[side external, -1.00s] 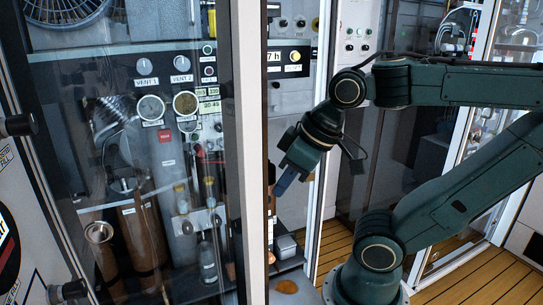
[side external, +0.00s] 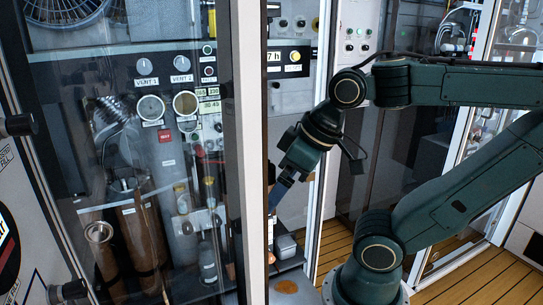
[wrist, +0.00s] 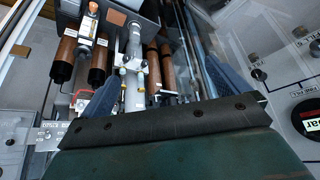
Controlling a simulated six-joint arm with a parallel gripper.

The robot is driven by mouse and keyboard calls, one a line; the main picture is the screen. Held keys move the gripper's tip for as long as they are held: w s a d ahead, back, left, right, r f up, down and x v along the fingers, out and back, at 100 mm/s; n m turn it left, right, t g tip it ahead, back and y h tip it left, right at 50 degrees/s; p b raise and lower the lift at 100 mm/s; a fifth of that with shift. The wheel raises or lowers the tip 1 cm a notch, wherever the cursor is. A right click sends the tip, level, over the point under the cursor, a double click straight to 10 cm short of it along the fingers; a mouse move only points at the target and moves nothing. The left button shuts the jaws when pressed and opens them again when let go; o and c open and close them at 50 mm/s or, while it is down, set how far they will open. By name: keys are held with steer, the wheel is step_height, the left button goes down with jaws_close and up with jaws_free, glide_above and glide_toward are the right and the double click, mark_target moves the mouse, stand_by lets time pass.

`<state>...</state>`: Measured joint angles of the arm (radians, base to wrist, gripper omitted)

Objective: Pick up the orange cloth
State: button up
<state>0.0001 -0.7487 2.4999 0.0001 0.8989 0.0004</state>
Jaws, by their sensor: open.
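A small orange patch (side external: 286,286) lies on a pale surface low in the side view, below and apart from my gripper; it looks like the orange cloth, but it is too small to be sure. In the wrist view an orange-brown square (wrist: 116,17) shows near the top, on a grey box; I cannot tell if it is the same thing. My gripper (side external: 276,200) points down and left at the panel's opening, partly behind the white door frame. In the wrist view its two blue fingers (wrist: 160,68) are wide apart, with no cloth between them.
A glass door with a white frame post (side external: 247,150) stands close to my gripper's left. Behind it are gauges, valves and copper-brown cylinders (side external: 137,240). A small metal box (side external: 285,246) sits on a dark shelf below my gripper.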

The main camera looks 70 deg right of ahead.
steer(key=w+d+f+m+g+h, duration=0.1)
steer(key=w+d+f+m, duration=0.25)
steer(key=w+f, duration=0.45)
steer(key=w+d+f+m+h, duration=0.15)
steer(key=w+d+f, duration=0.35)
steer(key=w, duration=0.5)
steer(key=d+f+m, duration=0.2)
steer(key=d+f, duration=0.2)
steer(key=f, duration=0.8)
steer(key=d+f+m+g, duration=0.1)
steer(key=d+f, duration=0.4)
steer(key=f, duration=0.8)
steer(key=shift+w+m+h, duration=0.35)
steer(key=shift+w+m, duration=0.05)
steer(key=shift+m, duration=0.1)
steer(key=shift+x, duration=4.25)
steer(key=shift+s+f, duration=0.1)
steer(key=shift+f, duration=0.05)
